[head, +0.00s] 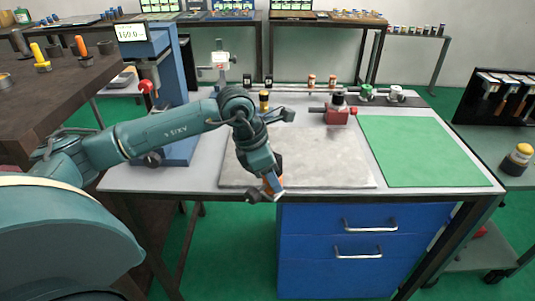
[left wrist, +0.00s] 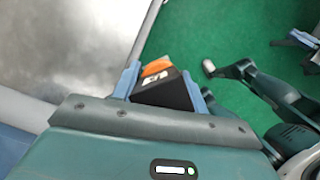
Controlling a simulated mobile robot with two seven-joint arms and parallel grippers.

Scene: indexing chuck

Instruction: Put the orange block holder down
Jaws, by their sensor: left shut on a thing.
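My left gripper (head: 266,190) is at the front edge of the workbench, by the near side of the grey plate. In the left wrist view the holder is a black block with an orange top (left wrist: 158,68) and a white mark, between the two blue-grey fingers of the left gripper (left wrist: 165,88). The gripper hides its lower part. I cannot tell how far it is above the bench.
The grey plate (head: 320,165) is bare in the middle. A green mat (head: 420,150) lies clear to its right. A red fixture (head: 338,115) stands behind the plate, with several small holders along the back. A blue press (head: 170,80) stands at the left.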

